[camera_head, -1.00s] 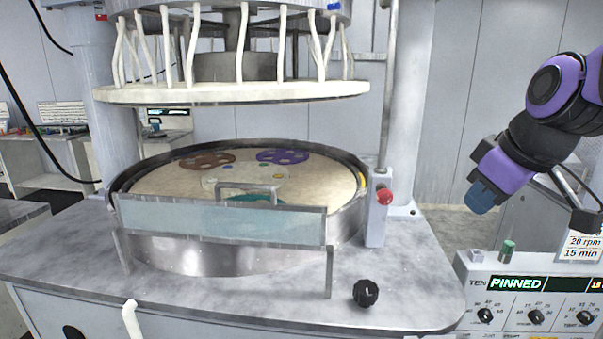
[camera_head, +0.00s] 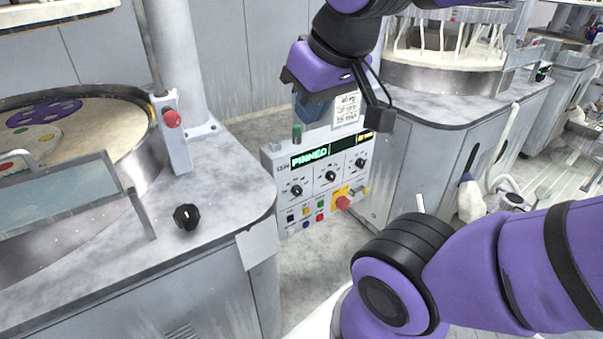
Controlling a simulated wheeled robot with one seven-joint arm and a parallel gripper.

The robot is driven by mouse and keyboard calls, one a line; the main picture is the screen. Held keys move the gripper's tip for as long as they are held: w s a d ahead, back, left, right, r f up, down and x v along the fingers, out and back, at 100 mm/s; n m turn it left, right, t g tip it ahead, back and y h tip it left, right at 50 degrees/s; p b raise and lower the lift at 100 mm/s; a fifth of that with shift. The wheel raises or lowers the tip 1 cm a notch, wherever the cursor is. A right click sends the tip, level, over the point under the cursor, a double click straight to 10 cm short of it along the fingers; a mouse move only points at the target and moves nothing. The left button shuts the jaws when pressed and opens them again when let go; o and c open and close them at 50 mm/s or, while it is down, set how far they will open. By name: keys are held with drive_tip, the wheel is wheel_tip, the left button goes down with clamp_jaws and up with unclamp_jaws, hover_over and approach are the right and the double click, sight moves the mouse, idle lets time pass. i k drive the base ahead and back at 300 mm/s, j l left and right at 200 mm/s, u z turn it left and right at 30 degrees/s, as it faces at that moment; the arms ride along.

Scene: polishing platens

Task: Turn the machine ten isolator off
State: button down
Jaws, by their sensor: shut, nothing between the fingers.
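The control panel (camera_head: 318,175), marked TEN, stands in the middle of the view, with a lit green display (camera_head: 310,157) reading PINNED. A red knob (camera_head: 343,203) on a yellow plate sits at its lower right; I cannot tell whether it is the isolator or a stop button. A small light-coloured control (camera_head: 361,191) is just right of it, too small to read. My gripper (camera_head: 311,113) is shut and empty, pointing down in front of the panel's top edge, near a green post. It appears apart from the controls, and its fingertips are hard to make out.
A black knob (camera_head: 187,217) sits on the grey machine top (camera_head: 235,185) at left. A red button (camera_head: 172,118) is on a post beside the platen. Another polishing machine (camera_head: 445,85) is at right. Floor shows below the panel.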

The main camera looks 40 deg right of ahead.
sight(342, 202)
drive_tip(key=z, duration=1.25)
